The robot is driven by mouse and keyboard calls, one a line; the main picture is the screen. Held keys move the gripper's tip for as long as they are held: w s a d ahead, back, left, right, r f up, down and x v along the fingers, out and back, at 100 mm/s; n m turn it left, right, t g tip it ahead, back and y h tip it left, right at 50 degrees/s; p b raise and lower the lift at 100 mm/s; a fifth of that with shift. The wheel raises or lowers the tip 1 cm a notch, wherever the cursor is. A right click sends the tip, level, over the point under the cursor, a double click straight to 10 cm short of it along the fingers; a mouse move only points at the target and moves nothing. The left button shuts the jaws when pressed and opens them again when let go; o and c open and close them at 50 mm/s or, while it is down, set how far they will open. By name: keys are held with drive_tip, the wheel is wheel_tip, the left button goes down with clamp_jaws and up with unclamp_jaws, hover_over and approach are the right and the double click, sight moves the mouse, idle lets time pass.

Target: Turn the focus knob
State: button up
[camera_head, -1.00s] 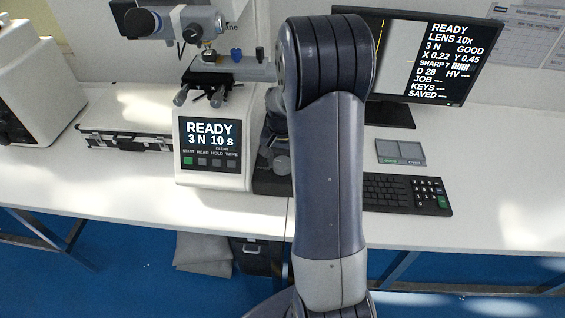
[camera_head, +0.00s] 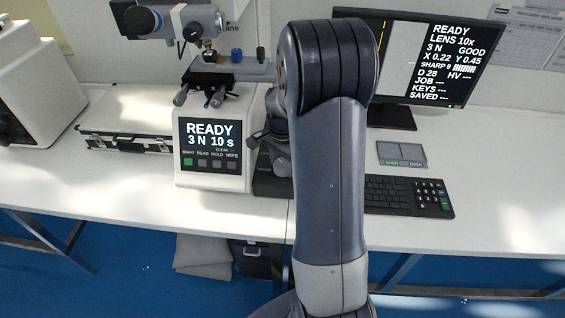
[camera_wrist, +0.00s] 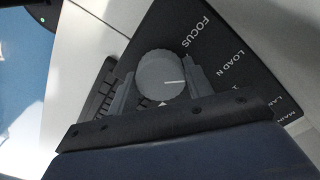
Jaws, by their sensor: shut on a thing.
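The focus knob (camera_wrist: 160,74) is a round grey knob with a white pointer line, on a dark panel (camera_wrist: 222,52) beside the printed word FOCUS. In the wrist view my gripper (camera_wrist: 163,86) has one finger on each side of the knob and is shut on it. The knob's pointer line points to the right in that view. In the head view my gripper is mostly hidden behind my arm, beside the white hardness tester (camera_head: 212,178). The knob cannot be made out there.
The tester's display (camera_head: 210,135) reads READY, 3 N, 10 s. A keyboard (camera_head: 400,196) and a small grey pad (camera_head: 402,154) lie to the right. A silver case (camera_head: 125,125) lies to the left.

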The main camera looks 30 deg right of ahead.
sight(282, 164)
idle(0.3)
drive_tip(key=o, duration=1)
wheel_tip(282, 164, up, 11)
drive_tip(key=shift+f, duration=0.1)
